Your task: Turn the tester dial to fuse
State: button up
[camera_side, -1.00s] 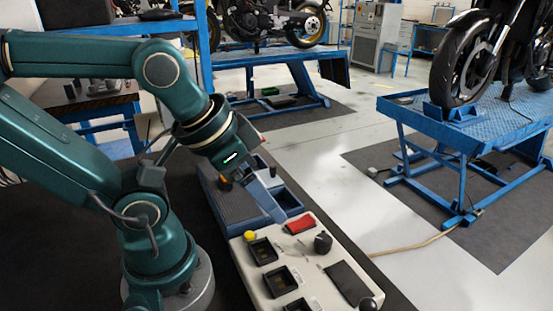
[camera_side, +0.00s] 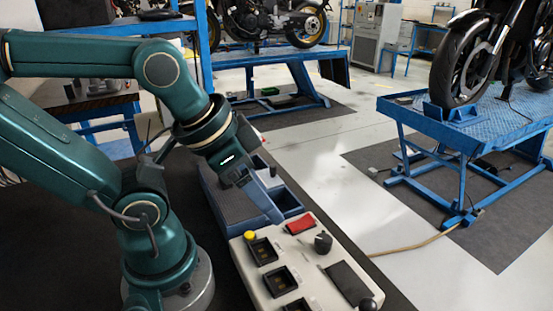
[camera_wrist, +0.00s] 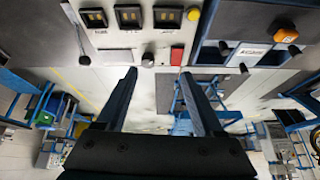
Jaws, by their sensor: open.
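The tester is a pale box (camera_side: 290,257) with dark square sockets, a red panel and a dark rectangular panel on top. A black knob (camera_side: 323,243), which looks like the dial, stands near its right edge; its markings are too small to read. The knob also shows in the wrist view (camera_wrist: 147,60), near the gap between the fingertips. My gripper (camera_wrist: 159,73) is open, with nothing between its fingers. In the side view its fingers (camera_side: 265,203) point down toward the tester's far end, left of and behind the knob.
A yellow button (camera_side: 250,235) and a black ball-topped lever (camera_side: 368,304) stand on the tester. A blue tray (camera_side: 288,200) with compartments and an orange-topped item lies behind it. A blue motorcycle lift (camera_side: 480,120) stands at right, across open floor.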

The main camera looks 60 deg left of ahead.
jog(key=m, duration=0.2)
jog(key=m+g, duration=0.4)
jog(key=m, duration=1.1)
send_near(324, 239)
jog(key=shift+w+a, duration=0.3)
jog(key=shift+w, duration=0.05)
jog(key=f, duration=0.1)
jog(key=f+g, duration=0.1)
jog(key=f, duration=0.1)
jog(key=shift+w+d, duration=0.3)
jog(key=shift+f, duration=2.7)
grip_shut()
